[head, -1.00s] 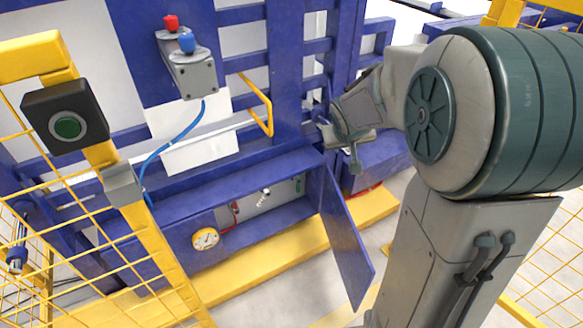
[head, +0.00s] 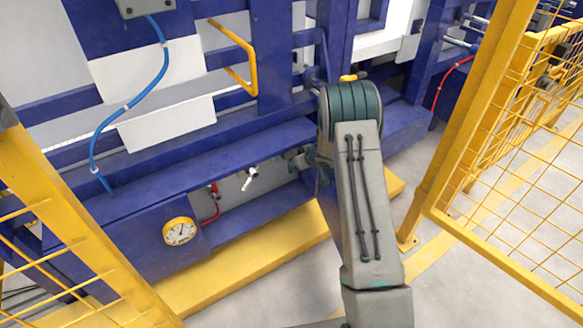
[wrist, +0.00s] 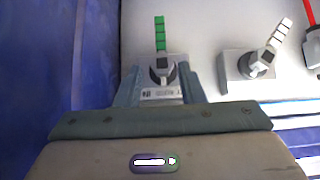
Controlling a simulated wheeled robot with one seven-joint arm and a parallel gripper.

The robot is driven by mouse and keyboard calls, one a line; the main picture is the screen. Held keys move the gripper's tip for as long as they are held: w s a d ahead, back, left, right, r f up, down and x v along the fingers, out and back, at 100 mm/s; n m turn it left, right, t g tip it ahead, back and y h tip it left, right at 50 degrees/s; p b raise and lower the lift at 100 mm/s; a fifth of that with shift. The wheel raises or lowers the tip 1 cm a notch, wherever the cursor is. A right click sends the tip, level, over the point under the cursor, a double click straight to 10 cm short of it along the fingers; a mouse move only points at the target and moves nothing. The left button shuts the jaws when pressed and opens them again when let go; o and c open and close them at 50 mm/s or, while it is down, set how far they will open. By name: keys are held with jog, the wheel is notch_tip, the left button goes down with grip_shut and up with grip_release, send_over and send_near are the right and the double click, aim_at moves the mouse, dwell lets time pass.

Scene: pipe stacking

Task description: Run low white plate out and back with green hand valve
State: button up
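The green hand valve (wrist: 160,35) shows in the wrist view, its green lever pointing straight up from a grey body on a light panel. My gripper (wrist: 160,76) is open, one finger on each side of the valve's lower body; I cannot tell if they touch it. In the head view my gripper (head: 312,160) is at the right end of the blue cabinet's recess, mostly hidden by my arm, and the green valve cannot be made out.
A white-handled valve (wrist: 262,58) sits just right of the green one, with a red part (wrist: 309,14) beyond. A blue wall (wrist: 35,80) stands close on the left. A gauge (head: 179,231), blue hose (head: 125,110) and yellow fence (head: 470,120) surround the cabinet.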

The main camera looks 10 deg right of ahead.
jog(key=b+x, duration=0.2)
jog(key=x, duration=0.6)
jog(key=shift+b, duration=0.35)
jog(key=shift+s+a, duration=0.1)
jog(key=shift+s, duration=0.05)
grip_shut()
